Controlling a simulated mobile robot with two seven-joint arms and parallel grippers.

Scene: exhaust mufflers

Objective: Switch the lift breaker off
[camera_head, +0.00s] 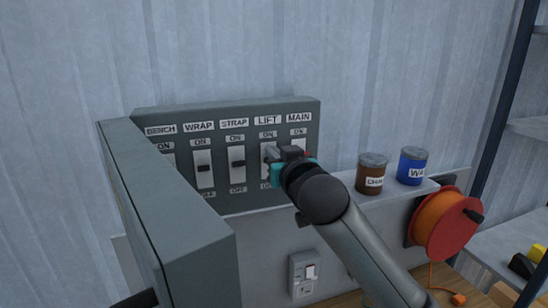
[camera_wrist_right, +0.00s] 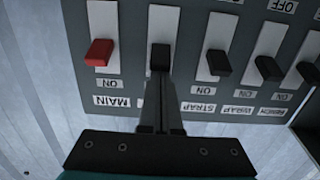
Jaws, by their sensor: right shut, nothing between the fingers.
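The breaker panel (camera_head: 225,112) is a grey box on the wall with a row of labelled switches. The lift breaker (camera_wrist_right: 160,55) has a black lever on a white plate; in the right wrist view, which looks upside down, the lever sits toward the ON end. In the head view my right gripper (camera_head: 285,153) covers most of it below the LIFT label (camera_head: 268,120). My right gripper also shows in the wrist view (camera_wrist_right: 158,82), shut and empty, its tips at the lever's ON-side edge. I cannot tell whether they touch. My left gripper is not in view.
The main breaker (camera_wrist_right: 98,53) with its red lever and the strap breaker (camera_wrist_right: 217,63) flank the lift breaker closely. The open panel door (camera_head: 180,215) juts out at left. A brown can (camera_head: 371,175), a blue can (camera_head: 412,166) and an orange reel (camera_head: 440,225) are at right.

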